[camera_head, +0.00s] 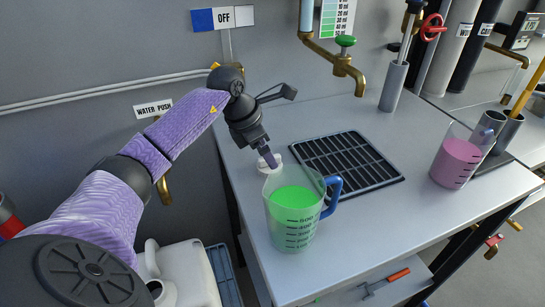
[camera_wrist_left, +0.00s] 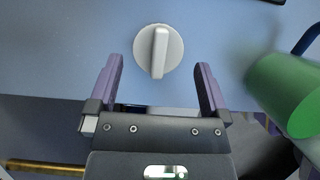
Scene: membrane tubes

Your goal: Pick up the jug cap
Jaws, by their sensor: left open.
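The jug cap is a round white cap (camera_wrist_left: 159,51) with a raised grip bar, lying on the grey table top. In the head view the cap (camera_head: 270,164) shows partly, behind the clear jug's rim and below my left gripper. My left gripper (camera_head: 268,158) is above the cap, its fingers pointing down. In the left wrist view the two purple fingers of my left gripper (camera_wrist_left: 160,85) are wide apart and empty, with the cap ahead between their lines. My right gripper is not in view.
A clear jug of green liquid (camera_head: 293,215) with a blue handle stands close to the cap. A black drain grate (camera_head: 345,160) lies behind it. A jug of pink liquid (camera_head: 457,160) stands at the right. A brass tap (camera_head: 348,70) hangs above the table.

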